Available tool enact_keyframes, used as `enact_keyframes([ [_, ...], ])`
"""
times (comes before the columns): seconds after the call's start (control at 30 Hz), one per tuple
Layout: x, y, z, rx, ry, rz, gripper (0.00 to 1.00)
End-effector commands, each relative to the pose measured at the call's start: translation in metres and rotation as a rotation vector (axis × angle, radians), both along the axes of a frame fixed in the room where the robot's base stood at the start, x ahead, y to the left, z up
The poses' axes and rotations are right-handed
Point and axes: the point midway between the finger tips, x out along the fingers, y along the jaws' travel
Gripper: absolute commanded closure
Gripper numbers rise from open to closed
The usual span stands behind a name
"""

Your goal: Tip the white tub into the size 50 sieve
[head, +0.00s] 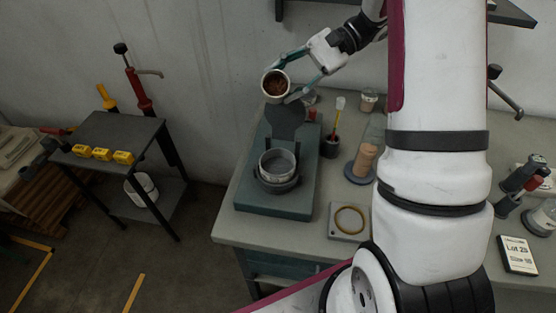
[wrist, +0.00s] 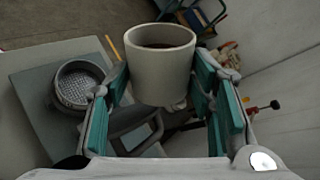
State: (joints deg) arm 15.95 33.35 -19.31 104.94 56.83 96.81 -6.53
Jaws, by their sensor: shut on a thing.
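The white tub (head: 274,85) holds brown contents and is in the grip of my gripper (head: 297,76), raised above the back of the workbench. It shows large in the wrist view (wrist: 160,62), between the two teal fingers of my gripper (wrist: 163,95). A metal sieve (head: 277,163) sits in a dark round holder on the teal base, in front of and below the tub. In the wrist view the sieve (wrist: 78,88) shows its mesh, looks empty and lies left of the tub. I cannot read a size mark on it.
A grey plate with a yellow ring (head: 349,220) lies right of the base. A cup with a yellow brush (head: 331,143) and a tan cylinder (head: 366,158) stand behind. A card (head: 517,255) reads "Lot 25", its lower line seemingly "Size 10". A black side table (head: 113,135) stands left.

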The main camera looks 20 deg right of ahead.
Motion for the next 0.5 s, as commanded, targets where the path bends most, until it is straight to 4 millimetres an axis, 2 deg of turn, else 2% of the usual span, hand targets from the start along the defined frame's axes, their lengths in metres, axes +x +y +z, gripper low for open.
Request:
enact_keyframes([
  [0.5, -0.0032, 0.0011, -0.0046, -0.021, -0.066, 0.0, 0.79],
])
